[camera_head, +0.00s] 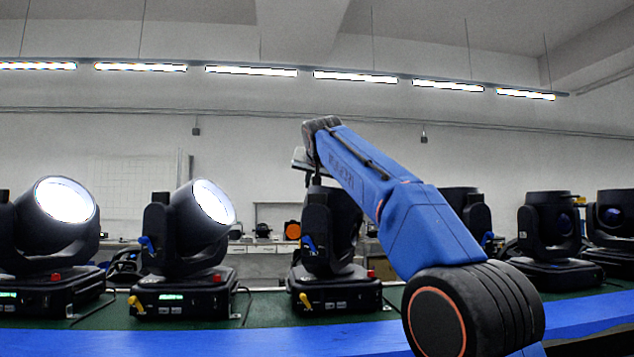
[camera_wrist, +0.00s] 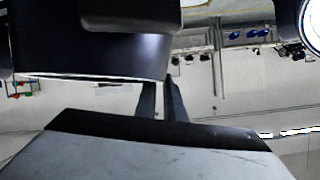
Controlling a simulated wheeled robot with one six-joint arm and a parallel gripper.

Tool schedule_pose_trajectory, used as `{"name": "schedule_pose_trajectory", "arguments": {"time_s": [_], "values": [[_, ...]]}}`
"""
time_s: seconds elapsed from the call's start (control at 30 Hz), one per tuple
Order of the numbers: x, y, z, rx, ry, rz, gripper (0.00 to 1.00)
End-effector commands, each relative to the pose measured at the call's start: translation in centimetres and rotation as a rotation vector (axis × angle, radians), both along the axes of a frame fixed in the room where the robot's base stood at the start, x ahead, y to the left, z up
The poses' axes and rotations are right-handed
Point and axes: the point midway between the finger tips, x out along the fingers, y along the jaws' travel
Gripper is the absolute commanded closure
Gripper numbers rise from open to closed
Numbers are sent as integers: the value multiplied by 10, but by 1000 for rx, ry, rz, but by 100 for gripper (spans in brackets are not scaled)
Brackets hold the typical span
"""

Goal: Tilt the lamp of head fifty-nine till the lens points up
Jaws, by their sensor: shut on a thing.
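A black moving head (camera_head: 335,285) stands in the middle of the bench, under my arm. Its dark lamp (camera_head: 343,212) sits in the yoke; I cannot see its lens face. No number is readable on any head. My gripper (camera_head: 313,180) is at the top of this lamp, partly hidden behind my arm. In the wrist view my gripper (camera_wrist: 162,84) has two narrow dark fingers close together, reaching to the edge of the dark lamp body (camera_wrist: 90,52). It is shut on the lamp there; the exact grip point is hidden.
Two heads at the left, one (camera_head: 50,225) at the edge and one (camera_head: 190,240) nearer, have lit lenses tilted up and right. Dark heads (camera_head: 550,240) stand at the right. A blue edge (camera_head: 200,338) runs along the green bench front. A yellow lever (camera_head: 304,302) shows on the middle base.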

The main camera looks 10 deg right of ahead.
Motion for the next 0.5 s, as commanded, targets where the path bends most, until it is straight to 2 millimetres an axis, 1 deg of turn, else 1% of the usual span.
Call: {"name": "schedule_pose_trajectory", "arguments": {"time_s": [0.2,0.5], "values": [[7,12,-6,0,-5,4,100],[11,19,-10,3,-6,5,100]]}}
